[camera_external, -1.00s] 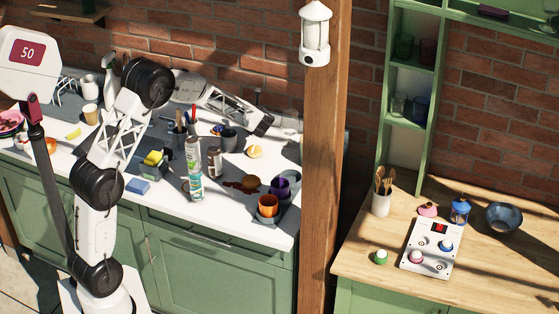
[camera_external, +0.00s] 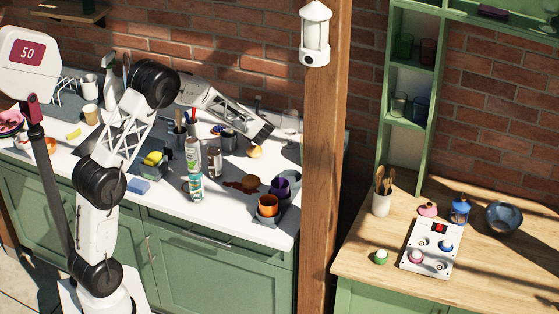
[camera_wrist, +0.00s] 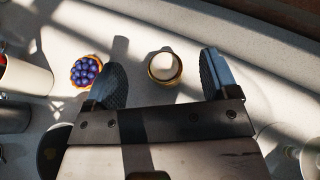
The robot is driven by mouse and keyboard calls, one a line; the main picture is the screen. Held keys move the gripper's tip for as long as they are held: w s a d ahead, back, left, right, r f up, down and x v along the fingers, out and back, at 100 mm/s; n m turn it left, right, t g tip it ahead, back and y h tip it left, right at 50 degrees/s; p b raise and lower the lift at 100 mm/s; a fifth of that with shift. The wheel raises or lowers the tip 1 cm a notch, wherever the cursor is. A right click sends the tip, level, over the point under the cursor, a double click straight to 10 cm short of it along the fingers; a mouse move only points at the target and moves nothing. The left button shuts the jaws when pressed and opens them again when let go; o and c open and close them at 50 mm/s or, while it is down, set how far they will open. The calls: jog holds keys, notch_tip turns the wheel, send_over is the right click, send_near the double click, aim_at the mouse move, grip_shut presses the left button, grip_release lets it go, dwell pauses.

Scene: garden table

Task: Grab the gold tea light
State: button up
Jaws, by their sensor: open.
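The gold tea light (camera_wrist: 165,67) is a small round cup with a gold rim and a pale top. It stands on the light counter in the wrist view, between my gripper's fingers and a little ahead of them, with clear space on both sides. My gripper (camera_wrist: 163,78) is open and empty, one dark finger to each side. I cannot tell its height above the tea light. In the outside view the tea light appears as a small golden shape (camera_external: 255,152) below the end of my arm; the fingers are not clear there.
A blueberry tart (camera_wrist: 87,71) sits close beside my left finger. A pale cup (camera_wrist: 27,77) and a dark cup stand further left. A clear glass (camera_wrist: 309,158) is at the lower right.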

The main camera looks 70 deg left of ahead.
jog(key=shift+f, duration=0.1)
jog(key=shift+f, duration=0.5)
notch_tip(320, 180, down, 2)
jog(key=shift+f, duration=0.1)
jog(key=shift+x, duration=0.85)
jog(key=shift+w+a+f, duration=0.1)
jog(key=shift+a+f, duration=0.2)
jog(key=shift+a, duration=0.25)
jog(key=shift+c, duration=0.3)
jog(key=c, duration=0.9)
